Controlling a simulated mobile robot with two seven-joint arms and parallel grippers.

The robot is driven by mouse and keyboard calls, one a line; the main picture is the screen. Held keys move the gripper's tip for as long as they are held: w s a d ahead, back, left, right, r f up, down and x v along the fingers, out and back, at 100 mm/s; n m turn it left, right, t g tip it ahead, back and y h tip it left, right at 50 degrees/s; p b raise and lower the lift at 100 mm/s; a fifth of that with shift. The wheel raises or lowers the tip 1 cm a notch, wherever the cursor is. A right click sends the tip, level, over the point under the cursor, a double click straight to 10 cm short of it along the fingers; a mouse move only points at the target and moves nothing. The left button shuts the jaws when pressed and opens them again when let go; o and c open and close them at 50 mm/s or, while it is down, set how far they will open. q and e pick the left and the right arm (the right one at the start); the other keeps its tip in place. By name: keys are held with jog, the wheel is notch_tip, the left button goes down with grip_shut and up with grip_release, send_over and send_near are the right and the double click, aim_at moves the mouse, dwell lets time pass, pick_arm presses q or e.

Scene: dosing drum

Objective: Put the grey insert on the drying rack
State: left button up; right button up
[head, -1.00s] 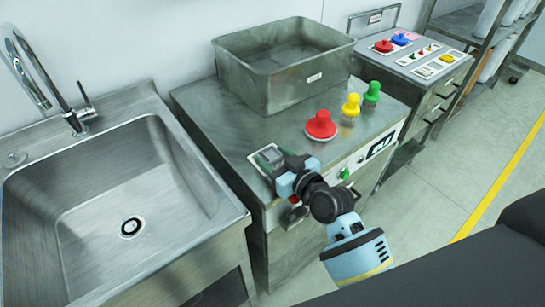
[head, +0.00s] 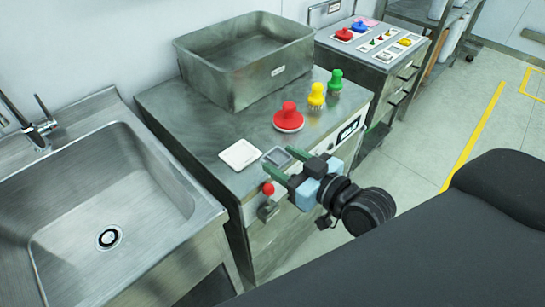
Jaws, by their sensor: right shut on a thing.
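The grey insert (head: 277,157) is a small square piece with a pale rim. My right gripper (head: 283,163) is shut on it, with one green finger at each side, near the front edge of the metal cabinet (head: 190,118). The insert is apart from the white square pad (head: 240,154) to its left, which is bare. Whether the insert touches the cabinet top is hard to tell. My left gripper is out of view. I cannot make out a drying rack for certain.
A large metal bin (head: 228,83) stands at the cabinet's back. Red (head: 289,118), yellow (head: 317,96) and green (head: 335,82) knobbed pieces stand right of the pad. A steel sink (head: 105,205) is at left. A second cabinet (head: 378,60) holds small coloured pieces.

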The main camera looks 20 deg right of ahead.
jog(key=shift+s+d+r, duration=0.1)
jog(key=shift+s+r, duration=0.1)
jog(key=shift+s, duration=0.15)
